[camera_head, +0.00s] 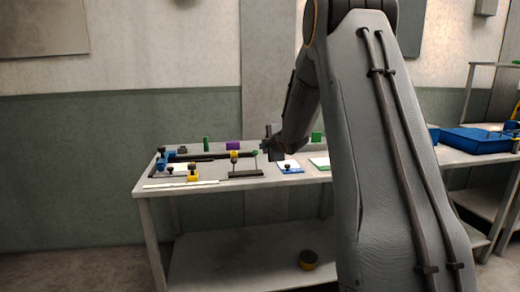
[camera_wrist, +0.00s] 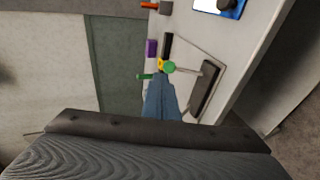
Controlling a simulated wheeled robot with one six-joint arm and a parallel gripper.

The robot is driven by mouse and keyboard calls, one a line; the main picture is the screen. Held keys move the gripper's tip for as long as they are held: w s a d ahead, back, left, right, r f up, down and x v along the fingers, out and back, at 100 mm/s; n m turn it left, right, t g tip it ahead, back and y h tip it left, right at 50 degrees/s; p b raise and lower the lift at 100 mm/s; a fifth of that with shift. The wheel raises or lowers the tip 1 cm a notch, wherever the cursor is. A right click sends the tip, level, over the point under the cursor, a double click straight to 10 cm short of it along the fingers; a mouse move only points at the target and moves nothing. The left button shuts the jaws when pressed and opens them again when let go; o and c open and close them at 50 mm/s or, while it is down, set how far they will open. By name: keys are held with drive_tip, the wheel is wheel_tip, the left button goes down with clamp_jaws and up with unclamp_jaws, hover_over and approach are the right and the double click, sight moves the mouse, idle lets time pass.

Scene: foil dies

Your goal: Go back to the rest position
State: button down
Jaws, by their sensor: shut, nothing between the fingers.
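My gripper (camera_head: 268,146) is above the right part of the grey worktable (camera_head: 148,186) in the head view, at the end of my arm. Its fingers are shut with nothing between them. In the wrist view the narrow blue-grey fingers of my gripper (camera_wrist: 160,88) point toward a round green knob (camera_wrist: 168,67) and small yellow and green pieces. I cannot tell how close they are. My large arm link hides the table's right part in the head view.
On the table stand a purple block (camera_head: 233,146), a green block (camera_head: 206,143), a yellow piece with a black knob (camera_head: 193,172) and a blue-edged card (camera_head: 290,167). Blue trays (camera_head: 472,140) stand on another table at right.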

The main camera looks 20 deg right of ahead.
drive_tip(key=shift+s+r, duration=0.2)
drive_tip(key=shift+s, duration=0.35)
drive_tip(key=s+a+f+m+g, duration=0.4)
drive_tip(key=s+a, duration=0.3)
drive_tip(key=s, duration=0.8)
drive_tip(key=s+a+f+m+g+p, duration=0.1)
drive_tip(key=s+a+f+m+g, duration=0.3)
drive_tip(key=s, duration=1.2)
drive_tip(key=s+a+f+m+g+y+p, duration=0.1)
drive_tip(key=s+a+f+m+g, duration=0.3)
drive_tip(key=s, duration=1.2)
drive_tip(key=a+m+g, duration=0.1)
drive_tip(key=a+m, duration=0.3)
drive_tip(key=a, duration=0.3)
drive_tip(key=shift+a+f+m+g, duration=0.3)
drive_tip(key=shift+a, duration=0.1)
